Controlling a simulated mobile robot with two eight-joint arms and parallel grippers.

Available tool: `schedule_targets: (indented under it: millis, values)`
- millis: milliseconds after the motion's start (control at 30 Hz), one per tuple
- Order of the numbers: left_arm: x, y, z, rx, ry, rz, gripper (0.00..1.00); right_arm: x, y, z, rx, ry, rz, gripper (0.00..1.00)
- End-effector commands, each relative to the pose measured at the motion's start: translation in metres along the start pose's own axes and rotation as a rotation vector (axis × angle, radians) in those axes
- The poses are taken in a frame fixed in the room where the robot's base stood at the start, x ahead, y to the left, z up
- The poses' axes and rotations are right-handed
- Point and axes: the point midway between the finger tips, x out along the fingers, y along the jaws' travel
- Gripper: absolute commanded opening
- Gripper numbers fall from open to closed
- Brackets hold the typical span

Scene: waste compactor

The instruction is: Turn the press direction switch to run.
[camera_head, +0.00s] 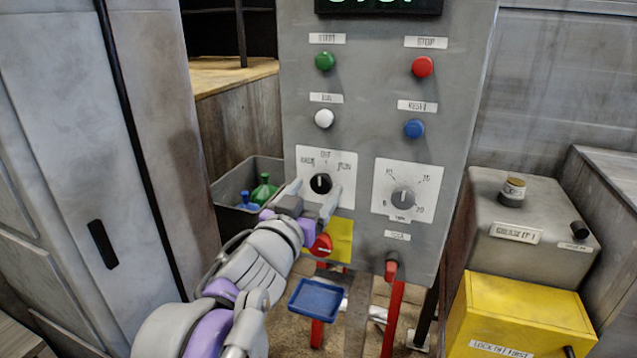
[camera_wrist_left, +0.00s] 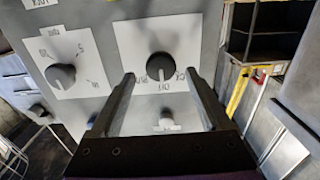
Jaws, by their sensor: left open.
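The press direction switch (camera_head: 320,184) is a black knob on a white plate on the grey control panel (camera_head: 361,140). Its plate has a left label, a top label that seems to read OFF, and a right label that seems to read RUN. The pale pointer line appears to point up toward the top label. My left gripper (camera_head: 315,194) is open in front of the switch, one finger to each side. In the left wrist view, which is turned upside down, the knob (camera_wrist_left: 160,66) shows between the fingertips, apparently clear of both. My right gripper is not in view.
A grey timer knob (camera_head: 403,198) is right of the switch. A red button (camera_head: 321,246) on a yellow plate sits just below my left gripper. Green, red, white and blue buttons are above. A blue tray (camera_head: 315,300) and a yellow box (camera_head: 520,318) stand lower down.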

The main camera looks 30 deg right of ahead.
Motion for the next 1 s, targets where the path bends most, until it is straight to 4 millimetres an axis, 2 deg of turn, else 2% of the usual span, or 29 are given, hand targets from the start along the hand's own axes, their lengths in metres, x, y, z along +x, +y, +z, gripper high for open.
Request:
schedule_targets:
  millis: [100,200,533,567,900,1000]
  values:
    - [0.015,0.0,-0.001,0.0,0.0,0.0,0.81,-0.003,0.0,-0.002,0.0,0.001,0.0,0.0]
    - [0.021,0.0,0.0,-0.001,0.0,-0.001,0.81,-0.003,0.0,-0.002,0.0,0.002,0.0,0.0]
    - [0.024,-0.001,0.001,-0.001,-0.001,-0.002,0.81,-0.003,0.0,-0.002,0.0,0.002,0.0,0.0]
    - [0.024,-0.001,0.001,-0.001,-0.001,-0.002,0.77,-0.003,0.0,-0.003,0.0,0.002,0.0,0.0]
    - [0.024,-0.001,0.0,0.0,-0.001,-0.002,0.16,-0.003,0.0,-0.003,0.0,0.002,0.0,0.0]
    - [0.023,-0.001,0.0,0.0,-0.001,-0.002,0.0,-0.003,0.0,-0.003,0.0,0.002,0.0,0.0]
